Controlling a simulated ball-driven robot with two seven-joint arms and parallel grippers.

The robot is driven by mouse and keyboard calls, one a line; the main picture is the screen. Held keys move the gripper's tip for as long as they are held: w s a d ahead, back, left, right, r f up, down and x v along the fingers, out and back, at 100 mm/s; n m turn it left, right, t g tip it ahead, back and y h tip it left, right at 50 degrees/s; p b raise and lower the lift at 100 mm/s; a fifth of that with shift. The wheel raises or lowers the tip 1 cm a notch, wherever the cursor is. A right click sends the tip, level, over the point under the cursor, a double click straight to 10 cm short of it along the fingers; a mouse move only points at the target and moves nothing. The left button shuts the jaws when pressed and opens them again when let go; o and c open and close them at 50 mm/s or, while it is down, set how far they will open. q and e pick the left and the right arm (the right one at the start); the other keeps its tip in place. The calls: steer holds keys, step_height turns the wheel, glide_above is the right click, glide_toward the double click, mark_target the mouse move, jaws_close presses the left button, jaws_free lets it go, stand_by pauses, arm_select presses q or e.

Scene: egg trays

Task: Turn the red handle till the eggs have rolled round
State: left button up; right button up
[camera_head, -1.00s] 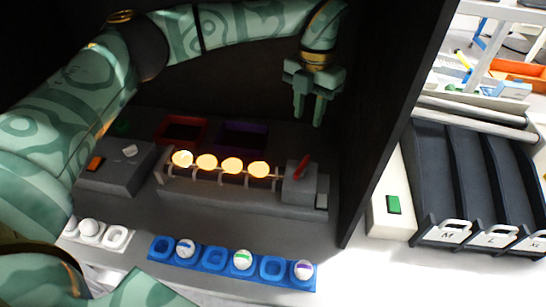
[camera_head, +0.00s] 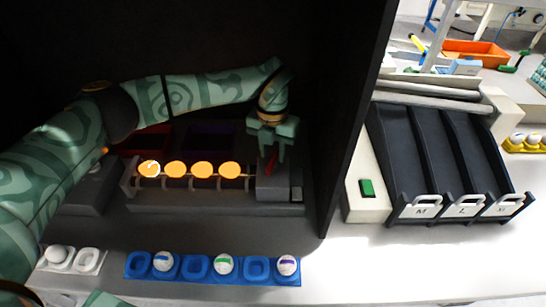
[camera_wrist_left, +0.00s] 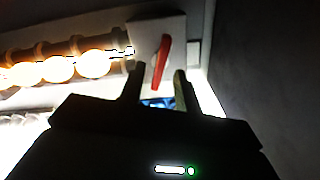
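The red handle (camera_head: 270,165) is on a grey block (camera_head: 285,185) at the right end of the roller stand. Several glowing eggs (camera_head: 202,170) lie in a row on the stand. My left gripper (camera_head: 273,153) points down over the handle and partly covers it. In the left wrist view the handle (camera_wrist_left: 161,62) shows, slightly tilted, between the two spread fingers (camera_wrist_left: 158,72). The fingers are apart, and I cannot tell whether either touches the handle.
A blue tray (camera_head: 212,280) with several hollows and marked eggs lies in front, beside a white tray (camera_head: 90,270). A dark wall (camera_head: 350,130) stands close right of the handle. Beyond it are a green button (camera_head: 367,188) and black chutes (camera_head: 440,150).

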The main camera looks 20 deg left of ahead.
arm_select(q)
step_height(320, 180, down, 2)
steer(key=shift+f, duration=0.25)
jaws_close()
